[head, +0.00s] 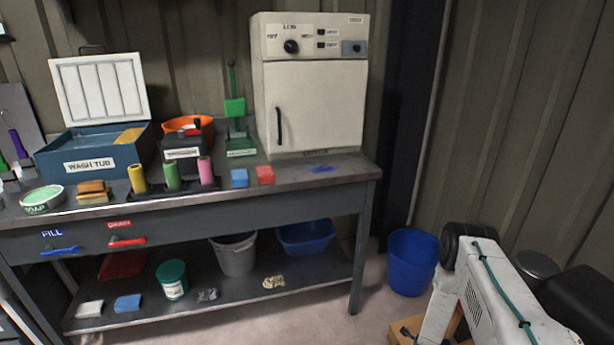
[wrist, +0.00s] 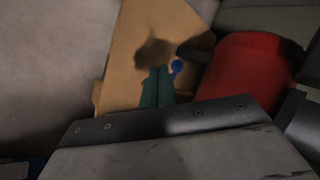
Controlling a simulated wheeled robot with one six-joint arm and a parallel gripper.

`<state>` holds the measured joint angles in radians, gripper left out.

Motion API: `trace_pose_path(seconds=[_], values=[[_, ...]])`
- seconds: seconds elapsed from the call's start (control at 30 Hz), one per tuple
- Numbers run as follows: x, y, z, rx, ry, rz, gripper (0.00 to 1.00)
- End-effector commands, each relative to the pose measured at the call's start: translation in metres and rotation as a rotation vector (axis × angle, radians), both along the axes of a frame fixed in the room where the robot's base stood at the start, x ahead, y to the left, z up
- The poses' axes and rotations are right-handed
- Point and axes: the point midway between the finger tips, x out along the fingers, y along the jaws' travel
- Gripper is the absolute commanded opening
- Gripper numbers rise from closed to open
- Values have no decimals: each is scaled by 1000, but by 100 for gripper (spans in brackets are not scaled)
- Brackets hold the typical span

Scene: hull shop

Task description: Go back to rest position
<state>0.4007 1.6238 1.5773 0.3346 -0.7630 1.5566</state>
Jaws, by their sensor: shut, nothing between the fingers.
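My arm (head: 490,290), white with a teal cable, is folded at the lower right of the head view, clear of the bench. My gripper (wrist: 157,80) shows in the wrist view as two dark teal fingers side by side, shut with nothing between them. It points down over a tan board or box surface (wrist: 135,60) and casts a shadow there. I cannot tell how high above it the fingertips are.
The workbench (head: 330,170) holds a wash tub (head: 95,155), a cream cabinet (head: 318,95) and several sponges and rolls. A blue bin (head: 411,262) stands on the floor near my arm. A red rounded object (wrist: 250,72) is right of the fingers in the wrist view.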

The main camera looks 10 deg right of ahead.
Motion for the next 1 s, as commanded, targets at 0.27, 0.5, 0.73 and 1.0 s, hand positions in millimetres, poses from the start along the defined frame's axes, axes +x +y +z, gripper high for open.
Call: trace_pose_path(seconds=[0.27, 0.5, 0.73, 1.0], values=[[-61, 47, -28, 104, 370, 288, 0], [-69, 79, 34, 203, 597, 608, 0], [-58, 106, 140, 258, 725, 934, 0], [-62, 141, 289, 278, 819, 1309, 0]])
